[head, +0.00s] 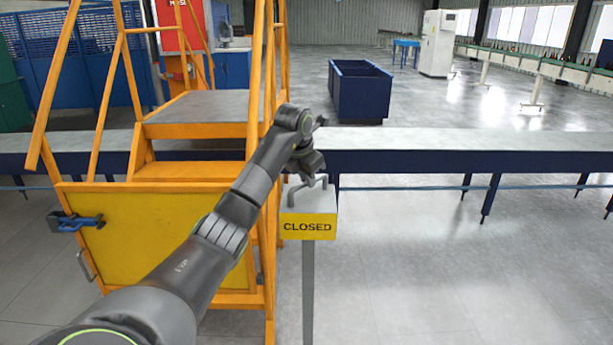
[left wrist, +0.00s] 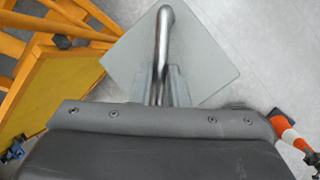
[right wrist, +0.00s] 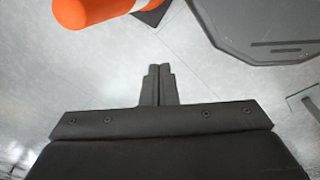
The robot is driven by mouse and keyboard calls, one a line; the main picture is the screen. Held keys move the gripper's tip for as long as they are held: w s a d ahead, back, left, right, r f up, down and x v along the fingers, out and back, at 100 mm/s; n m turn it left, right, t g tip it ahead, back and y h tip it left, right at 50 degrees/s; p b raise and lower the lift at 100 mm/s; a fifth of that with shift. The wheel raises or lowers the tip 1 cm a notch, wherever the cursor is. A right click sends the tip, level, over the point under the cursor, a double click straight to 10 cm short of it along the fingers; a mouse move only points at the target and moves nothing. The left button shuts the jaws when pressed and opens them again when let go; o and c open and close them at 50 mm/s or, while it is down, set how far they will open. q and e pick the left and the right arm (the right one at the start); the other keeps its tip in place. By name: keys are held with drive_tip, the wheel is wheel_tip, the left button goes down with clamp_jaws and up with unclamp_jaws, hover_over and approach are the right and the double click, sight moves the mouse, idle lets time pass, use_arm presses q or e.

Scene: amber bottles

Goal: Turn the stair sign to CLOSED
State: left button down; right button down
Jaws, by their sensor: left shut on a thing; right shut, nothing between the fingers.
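The stair sign (head: 308,227) is a grey-topped block on a thin post, and its yellow face reading CLOSED is turned toward me. A bent grey metal handle (head: 323,181) rises from its top. My left gripper (head: 304,176) is over the sign. In the left wrist view, my left gripper (left wrist: 165,88) is shut on the handle (left wrist: 164,40), above the pale square top of the sign (left wrist: 205,55). My right gripper (right wrist: 158,72) is shut and empty above the floor in the right wrist view; it is not seen in the head view.
A yellow-orange stair (head: 185,190) with a yellow gate (head: 150,245) stands just left of the sign. A long grey conveyor (head: 450,140) runs behind it. An orange-and-white post (right wrist: 95,8) shows in the right wrist view. Floor on the right is clear.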

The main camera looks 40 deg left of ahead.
sight(305, 202)
use_arm(q)
drive_tip(key=shift+n, duration=0.3)
use_arm(e)
drive_tip(key=shift+d+r, duration=0.1)
drive_tip(key=shift+d, duration=0.4)
use_arm(q)
drive_tip(key=c, duration=1.4)
unclamp_jaws()
drive_tip(key=shift+w, duration=0.1)
